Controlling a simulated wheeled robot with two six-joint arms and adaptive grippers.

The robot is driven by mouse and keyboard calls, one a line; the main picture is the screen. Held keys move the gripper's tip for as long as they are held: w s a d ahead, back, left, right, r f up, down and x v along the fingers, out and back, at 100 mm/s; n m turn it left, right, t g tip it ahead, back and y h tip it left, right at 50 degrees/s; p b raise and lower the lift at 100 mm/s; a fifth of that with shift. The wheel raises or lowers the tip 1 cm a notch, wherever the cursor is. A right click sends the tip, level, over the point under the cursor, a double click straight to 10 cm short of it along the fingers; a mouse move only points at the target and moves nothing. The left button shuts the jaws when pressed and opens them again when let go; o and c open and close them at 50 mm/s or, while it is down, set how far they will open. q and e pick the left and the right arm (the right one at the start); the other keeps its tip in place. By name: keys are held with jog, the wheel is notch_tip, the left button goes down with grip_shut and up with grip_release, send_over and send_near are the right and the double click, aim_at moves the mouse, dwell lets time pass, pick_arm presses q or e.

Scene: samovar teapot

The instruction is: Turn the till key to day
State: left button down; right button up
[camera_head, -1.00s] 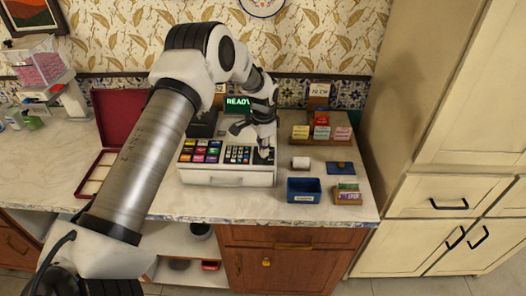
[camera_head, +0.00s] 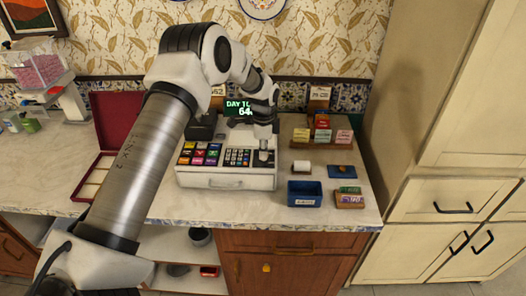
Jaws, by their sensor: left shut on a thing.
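The white till (camera_head: 226,180) stands on the counter with coloured keys on its left and dark number keys in the middle. Its green display (camera_head: 239,107) reads "DAY 10" and "64", partly hidden by my arm. My left gripper (camera_head: 264,156) points down at the right end of the till's key panel. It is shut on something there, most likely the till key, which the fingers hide. My right gripper is not in view.
A blue bin (camera_head: 304,193) and small card boxes (camera_head: 349,200) stand right of the till, with a paper roll (camera_head: 301,167) behind. A tiered card rack (camera_head: 322,130) stands at the back. An open dark red case (camera_head: 112,125) lies left, partly behind my arm.

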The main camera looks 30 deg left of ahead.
pick_arm(q)
jog(key=shift+s+f, duration=0.15)
jog(key=shift+f, duration=0.05)
jog(key=c, duration=1.3)
grip_release()
jog(key=shift+d, duration=0.1)
jog(key=shift+o, duration=0.2)
jog(key=shift+w, duration=0.2)
notch_tip(320, 180, up, 12)
jog(key=shift+w, duration=0.1)
